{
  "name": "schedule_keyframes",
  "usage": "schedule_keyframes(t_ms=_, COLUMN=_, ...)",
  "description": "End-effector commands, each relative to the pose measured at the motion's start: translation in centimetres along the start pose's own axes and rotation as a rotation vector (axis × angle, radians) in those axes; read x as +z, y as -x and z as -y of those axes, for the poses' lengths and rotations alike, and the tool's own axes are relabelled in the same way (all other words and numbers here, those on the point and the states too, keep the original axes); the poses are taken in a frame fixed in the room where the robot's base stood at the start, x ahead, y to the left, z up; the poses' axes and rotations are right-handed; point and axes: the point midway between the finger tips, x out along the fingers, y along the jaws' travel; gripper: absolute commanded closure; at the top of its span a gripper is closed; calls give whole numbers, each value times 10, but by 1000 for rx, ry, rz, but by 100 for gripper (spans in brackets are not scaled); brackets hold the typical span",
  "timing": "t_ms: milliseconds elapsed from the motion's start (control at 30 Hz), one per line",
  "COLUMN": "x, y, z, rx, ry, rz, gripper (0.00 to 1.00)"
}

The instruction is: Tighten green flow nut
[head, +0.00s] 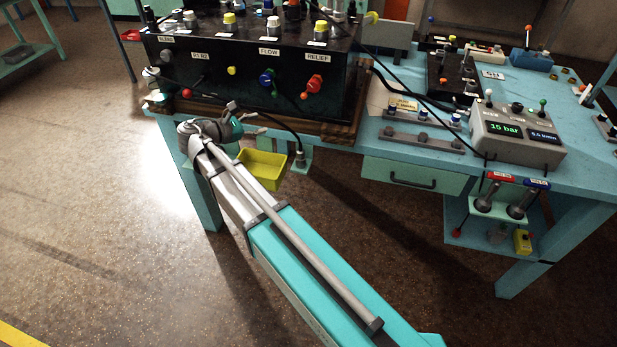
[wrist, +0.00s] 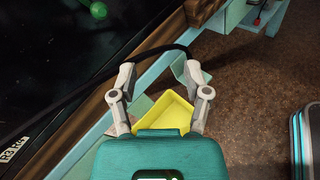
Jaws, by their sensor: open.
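The black valve box (head: 180,75) has a FLOW label (head: 269,52) on its front. Below the label is a blue knob (head: 266,77) with a small green part (head: 275,92) at its lower edge. A round green piece (wrist: 98,11) on the dark panel shows at the top left of the wrist view; I cannot tell whether it is the nut. My gripper (head: 250,117) is in front of the box's lower edge, below and left of the FLOW knob. In the wrist view my gripper (wrist: 158,76) is open, fingers spread, with nothing held between them.
A black hose (wrist: 150,52) crosses just beyond my fingertips. A yellow bin (head: 262,168) is below my gripper. The wooden edge (head: 335,132) runs under the box. A red RELIEF knob (head: 315,84) is to the right. The gauge box (head: 515,133) reads 15 bar.

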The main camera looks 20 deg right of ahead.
Motion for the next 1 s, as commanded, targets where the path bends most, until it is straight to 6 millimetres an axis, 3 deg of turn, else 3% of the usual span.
schedule_keyframes(t_ms=500, x=-9, y=-45, z=59, rx=-184, ry=-264, rz=-210, gripper=38)
schedule_keyframes(t_ms=1000, x=-19, y=-70, z=118, rx=-427, ry=-558, rz=-388, gripper=38)
